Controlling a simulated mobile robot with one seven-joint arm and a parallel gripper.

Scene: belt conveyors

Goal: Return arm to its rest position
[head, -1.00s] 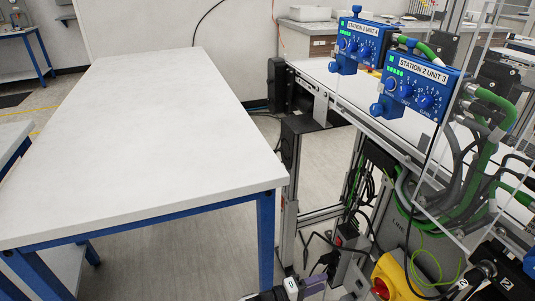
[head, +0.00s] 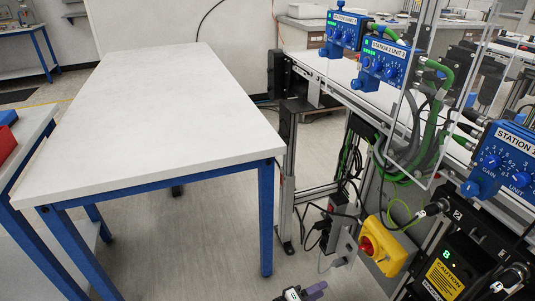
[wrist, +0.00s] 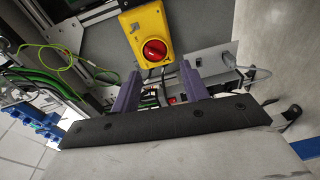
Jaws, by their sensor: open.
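My gripper (wrist: 160,76) shows in the wrist view with its two purple fingers spread apart. It is open, and nothing is held between them. Behind the fingers are a yellow switch box with a red knob (wrist: 153,49) and a grey socket box (wrist: 215,62). In the head view only a small part of my gripper (head: 303,293) shows at the bottom edge, low in front of the conveyor frame. The rest of my arm is out of that view.
A white table with blue legs (head: 150,120) fills the left. The conveyor (head: 385,98) on the right carries blue station units (head: 383,62) and green cables. The yellow switch box (head: 383,245) hangs below it. Bare floor (head: 190,245) lies below the table.

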